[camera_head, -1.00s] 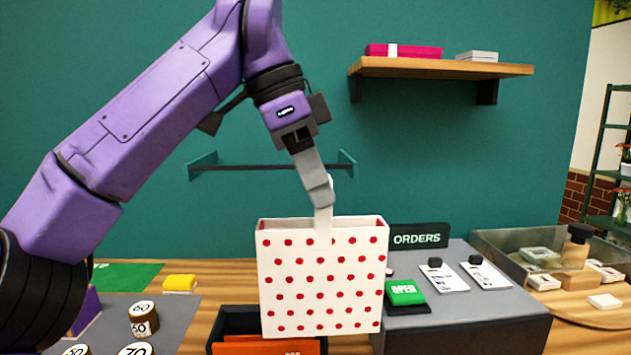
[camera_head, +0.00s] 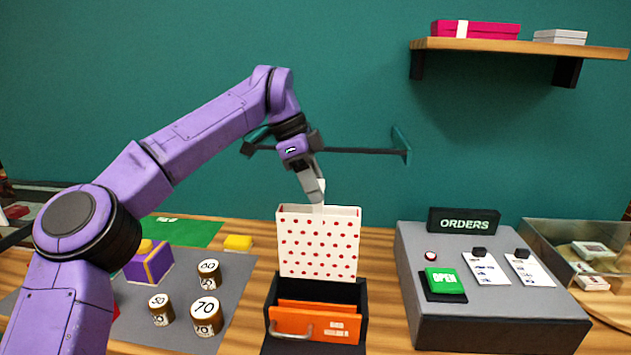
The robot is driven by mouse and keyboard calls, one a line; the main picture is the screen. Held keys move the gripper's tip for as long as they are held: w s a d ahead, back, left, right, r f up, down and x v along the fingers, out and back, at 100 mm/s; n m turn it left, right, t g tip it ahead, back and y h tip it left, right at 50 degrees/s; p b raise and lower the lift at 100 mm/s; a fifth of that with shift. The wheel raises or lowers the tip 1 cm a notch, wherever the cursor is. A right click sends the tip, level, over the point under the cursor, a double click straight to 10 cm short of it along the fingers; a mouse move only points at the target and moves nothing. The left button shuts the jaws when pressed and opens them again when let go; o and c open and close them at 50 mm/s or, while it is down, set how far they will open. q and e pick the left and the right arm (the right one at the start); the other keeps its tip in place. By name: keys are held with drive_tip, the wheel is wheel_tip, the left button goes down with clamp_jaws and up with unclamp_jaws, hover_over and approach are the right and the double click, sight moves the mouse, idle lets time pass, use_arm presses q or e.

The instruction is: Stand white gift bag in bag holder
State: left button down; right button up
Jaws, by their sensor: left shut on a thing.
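The white gift bag (camera_head: 318,255) with red dots is upright in the middle of the view. My left gripper (camera_head: 318,202) comes down from above and is shut on the bag at its top edge. The black bag holder (camera_head: 362,300) with an orange front part (camera_head: 300,322) stands on the wooden counter. The bag's lower end appears at the holder's rear part, behind the orange pieces. Its bottom is hidden, so I cannot tell whether it rests inside. My right gripper is not in view.
Several round numbered weights (camera_head: 207,315) and a purple-and-yellow box (camera_head: 150,262) stand on a grey mat to the left. A grey console (camera_head: 480,325) with an ORDERS sign (camera_head: 464,221) is on the right. A rail (camera_head: 360,151) runs along the wall behind the gripper.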

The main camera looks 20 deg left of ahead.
sight(315, 231)
use_arm(q)
drive_tip(key=shift+f, duration=0.55)
wheel_tip(315, 231, down, 7)
drive_tip(key=b, duration=0.6)
wheel_tip(315, 231, down, 3)
drive_tip(key=b, duration=0.3)
drive_tip(key=shift+f, duration=0.1)
drive_tip(key=c, duration=0.5)
unclamp_jaws()
